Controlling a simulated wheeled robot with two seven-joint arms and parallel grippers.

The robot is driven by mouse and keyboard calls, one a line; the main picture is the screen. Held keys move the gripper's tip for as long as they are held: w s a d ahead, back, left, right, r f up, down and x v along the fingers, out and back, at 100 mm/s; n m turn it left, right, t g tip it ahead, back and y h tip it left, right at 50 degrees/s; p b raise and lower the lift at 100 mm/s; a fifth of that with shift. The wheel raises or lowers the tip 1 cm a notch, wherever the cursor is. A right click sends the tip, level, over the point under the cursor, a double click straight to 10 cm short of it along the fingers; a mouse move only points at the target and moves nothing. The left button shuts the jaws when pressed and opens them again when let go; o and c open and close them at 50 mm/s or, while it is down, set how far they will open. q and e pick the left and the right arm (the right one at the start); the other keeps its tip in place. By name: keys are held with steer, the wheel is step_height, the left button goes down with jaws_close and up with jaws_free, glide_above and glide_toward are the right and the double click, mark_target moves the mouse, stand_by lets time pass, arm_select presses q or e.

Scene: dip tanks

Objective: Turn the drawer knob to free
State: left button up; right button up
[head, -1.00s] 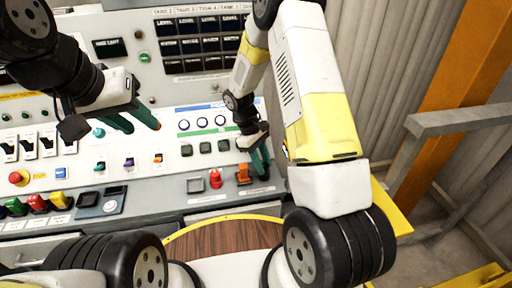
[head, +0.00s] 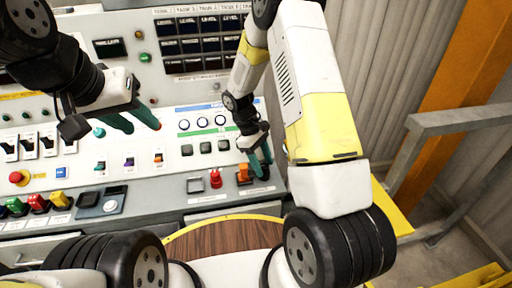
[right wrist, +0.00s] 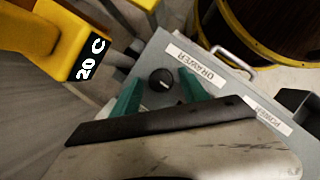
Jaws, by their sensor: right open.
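The drawer knob (right wrist: 162,80) is a round black knob with a pale mark, on a grey panel beside a white DRAWER label (right wrist: 195,64). My right gripper (right wrist: 160,78) is open, with one green finger on each side of the knob and visible gaps between. In the head view my right gripper (head: 260,165) points down at the right end of the console's lower ledge; the knob is hidden there behind the fingers. My left gripper (head: 144,127) is open and empty in front of the upright panel.
An orange switch (head: 243,173) and a red knob (head: 215,179) sit just left of my right gripper. A yellow piece marked 20 C (right wrist: 72,45) and a metal handle (right wrist: 233,62) show near the knob. A POWER label (right wrist: 272,120) is further along the panel.

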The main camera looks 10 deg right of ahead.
steer(key=v, duration=0.7)
steer(key=shift+r, duration=0.35)
steer(key=shift+w+a, duration=0.1)
steer(key=shift+a, duration=0.05)
